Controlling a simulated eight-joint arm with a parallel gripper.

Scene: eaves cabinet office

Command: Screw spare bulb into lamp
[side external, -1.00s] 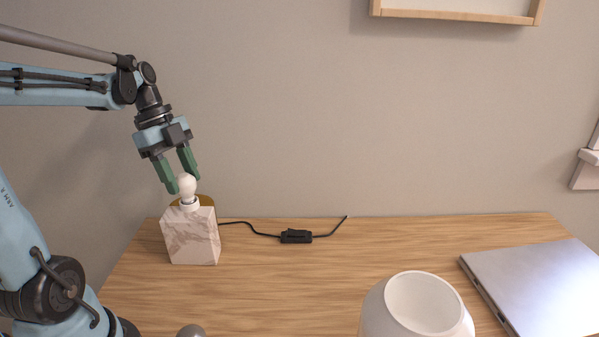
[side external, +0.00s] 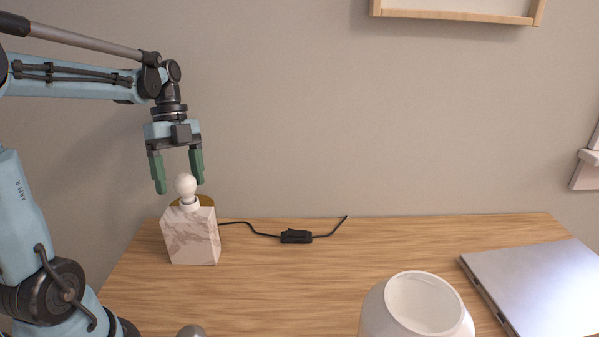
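A white bulb (side external: 186,187) stands upright in the socket on top of the lamp base (side external: 190,237), a pale marble block with a brass-coloured disc behind the socket. My gripper (side external: 179,188) points down over the bulb with its two green fingers spread apart. The fingertips appear on either side of the bulb, with gaps between; whether they are at the same depth as the bulb I cannot tell. A rounded grey object (side external: 191,331), cut off by the bottom edge, may be another bulb.
A white round shade (side external: 424,305) stands at the front centre-right. A laptop (side external: 540,285) lies at the right. A black cord with an inline switch (side external: 296,237) runs from the lamp. The middle of the wooden desk (side external: 290,275) is clear. A frame (side external: 460,15) hangs above.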

